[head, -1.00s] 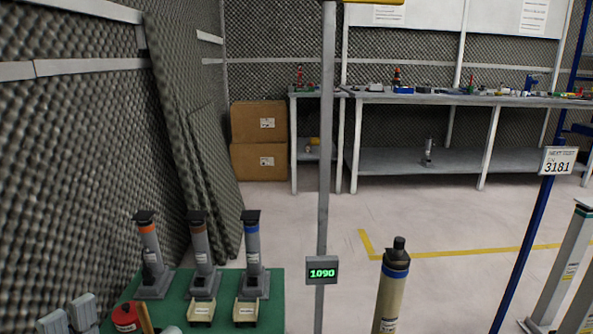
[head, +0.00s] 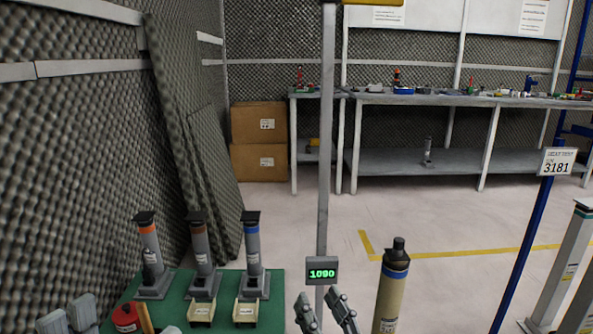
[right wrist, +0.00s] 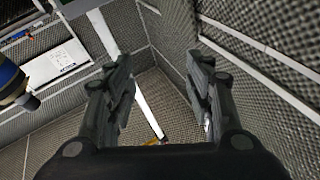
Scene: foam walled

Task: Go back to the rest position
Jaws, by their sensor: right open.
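My right gripper (head: 319,296) shows at the bottom of the head view, just below the green-lit display. Its two dark grey fingers point up and stand apart. In the right wrist view the same gripper (right wrist: 160,85) is open, with nothing between its fingers. Beyond the fingers I see patterned foam walls and a pale strip.
A post with a display reading 1090 (head: 322,271) stands near the right gripper. A tan cylinder with a blue band (head: 392,290) is to its right. Several grey columns (head: 203,246) stand on a green surface (head: 275,300) at left. A blue post (head: 534,240) stands right.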

